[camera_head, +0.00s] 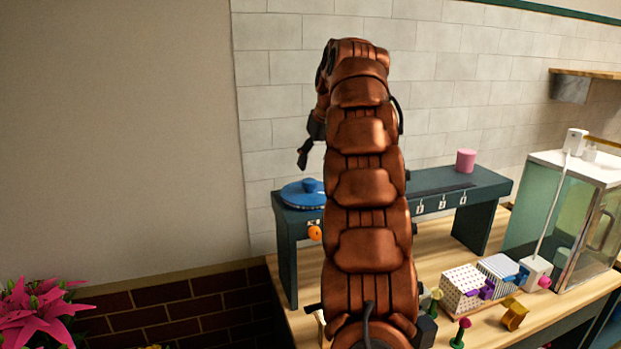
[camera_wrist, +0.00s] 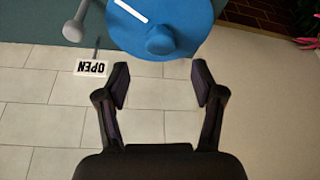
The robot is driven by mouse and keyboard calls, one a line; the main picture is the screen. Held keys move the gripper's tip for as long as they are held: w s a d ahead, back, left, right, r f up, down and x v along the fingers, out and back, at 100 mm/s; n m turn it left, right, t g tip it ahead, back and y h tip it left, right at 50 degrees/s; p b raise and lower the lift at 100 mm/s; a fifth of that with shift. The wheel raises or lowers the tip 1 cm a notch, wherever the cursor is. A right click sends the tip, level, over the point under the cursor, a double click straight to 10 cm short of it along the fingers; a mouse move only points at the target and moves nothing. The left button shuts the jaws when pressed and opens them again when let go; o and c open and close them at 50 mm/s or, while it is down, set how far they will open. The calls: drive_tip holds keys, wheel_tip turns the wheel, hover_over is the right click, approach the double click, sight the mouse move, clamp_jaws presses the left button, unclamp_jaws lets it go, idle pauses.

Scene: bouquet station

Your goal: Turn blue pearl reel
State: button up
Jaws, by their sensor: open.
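The blue reel (camera_head: 303,194) is a flat disc with a raised knob (camera_head: 311,185), at the left end of a dark teal stand's top. In the wrist view the blue reel (camera_wrist: 165,20) is at the top, with a white line on its face and its round knob (camera_wrist: 160,41) toward the fingers. My gripper (camera_wrist: 160,78) is open and empty, with its fingertips apart and the knob just beyond the gap. In the head view my gripper (camera_head: 305,155) hangs above the reel, partly hidden by my arm.
The teal stand (camera_head: 440,184) carries a pink cylinder (camera_head: 466,161). Patterned boxes (camera_head: 466,288) and small colored pieces lie on the wooden counter (camera_head: 440,250). A glass case (camera_head: 560,215) is right. Pink flowers (camera_head: 38,310) are lower left.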

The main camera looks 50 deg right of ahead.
sight(310, 181)
drive_tip(key=shift+p+x, duration=1.05)
drive_tip(key=shift+x, duration=2.35)
clamp_jaws()
